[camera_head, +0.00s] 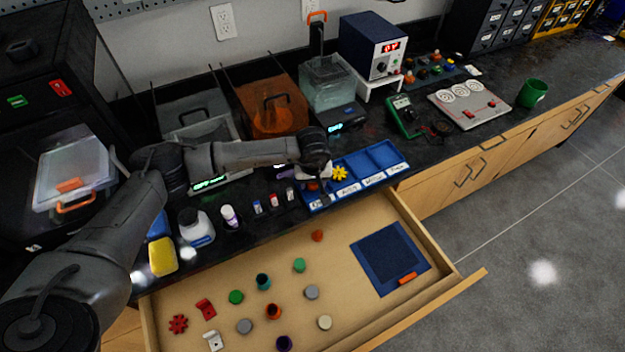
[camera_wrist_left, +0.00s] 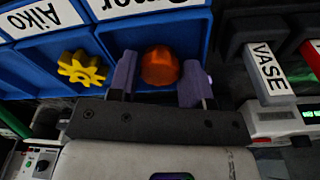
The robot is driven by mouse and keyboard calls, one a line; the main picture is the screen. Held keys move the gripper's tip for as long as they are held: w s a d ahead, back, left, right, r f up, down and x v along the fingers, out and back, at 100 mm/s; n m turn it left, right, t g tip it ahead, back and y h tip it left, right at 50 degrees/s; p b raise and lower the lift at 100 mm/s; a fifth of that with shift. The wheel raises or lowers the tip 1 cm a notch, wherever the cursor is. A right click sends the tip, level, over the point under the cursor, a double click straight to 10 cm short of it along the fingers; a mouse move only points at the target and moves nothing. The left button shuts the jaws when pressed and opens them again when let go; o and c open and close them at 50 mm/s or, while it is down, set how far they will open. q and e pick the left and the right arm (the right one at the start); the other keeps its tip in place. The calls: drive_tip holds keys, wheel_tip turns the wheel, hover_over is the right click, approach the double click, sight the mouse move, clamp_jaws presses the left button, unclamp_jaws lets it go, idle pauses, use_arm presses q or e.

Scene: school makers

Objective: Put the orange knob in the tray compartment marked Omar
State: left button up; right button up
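The orange knob (camera_wrist_left: 161,66) lies in the end compartment of the blue tray (camera_wrist_left: 220,20), behind a label reading "Omar" (camera_wrist_left: 150,5), upside down in the left wrist view. My left gripper (camera_wrist_left: 158,82) is over that compartment, with its two purple fingers on either side of the knob. The fingers look open, with a small gap to the knob. In the head view, my left gripper (camera_head: 318,172) is at the left end of the tray (camera_head: 384,152) and partly hides the knob (camera_head: 313,186). My right gripper is not in view.
A yellow gear (camera_wrist_left: 82,69) sits in the adjacent Aiko compartment. A block labelled VASE (camera_wrist_left: 266,72) stands beside the tray. Below is an open drawer (camera_head: 190,290) with several knobs, caps and a blue mat (camera_head: 366,258). A multimeter (camera_head: 403,116) stands behind the tray.

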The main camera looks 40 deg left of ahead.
sight(313, 186)
use_arm(q)
drive_tip(key=shift+r, duration=0.3)
drive_tip(key=shift+s+d+r+p, duration=0.15)
drive_tip(key=shift+r+p, duration=0.25)
drive_tip(key=shift+r, duration=1.55)
drive_tip(key=shift+s+d+r+p, duration=0.2)
drive_tip(key=shift+r+p, duration=0.25)
drive_tip(key=shift+r, duration=1.5)
drive_tip(key=shift+s+d+r+p, duration=0.15)
drive_tip(key=shift+r+p, duration=0.25)
drive_tip(key=shift+r, duration=1.55)
